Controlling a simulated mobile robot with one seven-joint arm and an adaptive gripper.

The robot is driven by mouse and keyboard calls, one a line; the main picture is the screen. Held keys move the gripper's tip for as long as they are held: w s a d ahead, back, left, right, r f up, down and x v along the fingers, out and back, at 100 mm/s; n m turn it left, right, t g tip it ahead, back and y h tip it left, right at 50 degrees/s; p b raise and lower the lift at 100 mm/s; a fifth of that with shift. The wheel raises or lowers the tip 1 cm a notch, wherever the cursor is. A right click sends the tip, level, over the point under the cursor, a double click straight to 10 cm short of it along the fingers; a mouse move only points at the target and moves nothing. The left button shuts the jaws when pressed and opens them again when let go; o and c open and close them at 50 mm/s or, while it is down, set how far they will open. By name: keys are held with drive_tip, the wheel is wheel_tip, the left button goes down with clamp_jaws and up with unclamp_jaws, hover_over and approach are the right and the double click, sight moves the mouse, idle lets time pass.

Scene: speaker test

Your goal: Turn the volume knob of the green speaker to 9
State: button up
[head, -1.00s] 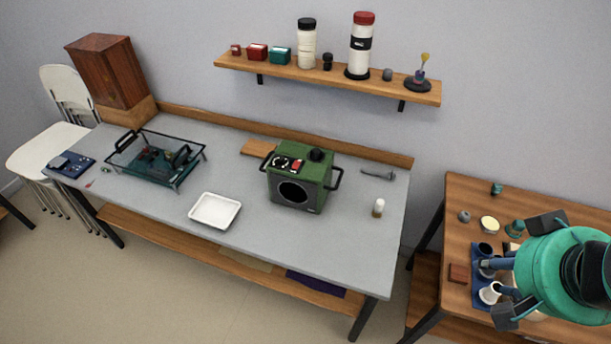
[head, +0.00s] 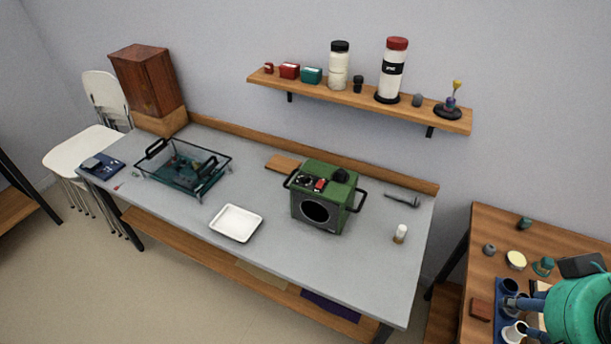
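The green speaker (head: 343,196) stands upright on the grey workbench, right of its middle, with a round dark cone on its front and black handles at its sides. A dark round knob (head: 340,175) sits on its top at the right. A black panel (head: 306,181) with pale round marks and a red part lies on the top at the left. The scale and knob setting are too small to read. My teal arm (head: 585,312) is at the lower right over the wooden table, well away from the speaker. The fingers of my gripper cannot be made out clearly.
On the workbench (head: 270,270) are a white tray (head: 236,223), a wire-framed basket (head: 184,168), a small white-topped bottle (head: 401,233) and a grey tool (head: 402,201). A wall shelf (head: 360,98) hangs behind. The wooden table (head: 480,250) holds cups and small items near my arm.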

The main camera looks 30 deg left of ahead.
drive_tip(key=w+a+r+n+g+p, duration=0.1)
drive_tip(key=w+a+r+n+p, duration=0.25)
drive_tip(key=w, duration=0.35)
drive_tip(key=w+a+r+n+p, duration=0.3)
drive_tip(key=w+a+r+n, duration=0.15)
drive_tip(key=w, duration=0.25)
drive_tip(key=w+a+r+n+g+y+p, duration=0.1)
drive_tip(key=w+a+r+n+g+p, duration=0.1)
drive_tip(key=w+a+n+p, duration=0.85)
drive_tip(key=w+a+f+n+g+p, duration=0.1)
drive_tip(key=w+a+f+n, duration=0.2)
drive_tip(key=w+a, duration=0.45)
drive_tip(key=w+a+f+n, duration=0.3)
drive_tip(key=w+a, duration=0.1)
drive_tip(key=a, duration=0.7)
drive_tip(key=a+f+n+p, duration=0.2)
drive_tip(key=a+f, duration=0.2)
drive_tip(key=a, duration=0.2)
drive_tip(key=a+f+n+g+p, duration=0.1)
drive_tip(key=a+f+n+p, duration=0.1)
drive_tip(key=a+f, duration=0.3)
drive_tip(key=a+f+n+h+p, duration=0.1)
drive_tip(key=a+f+n, duration=0.3)
drive_tip(key=a, duration=0.4)
drive_tip(key=shift+w+f+n+g+p, duration=0.25)
drive_tip(key=shift+f+g+p, duration=0.05)
drive_tip(key=shift+f+p, duration=0.45)
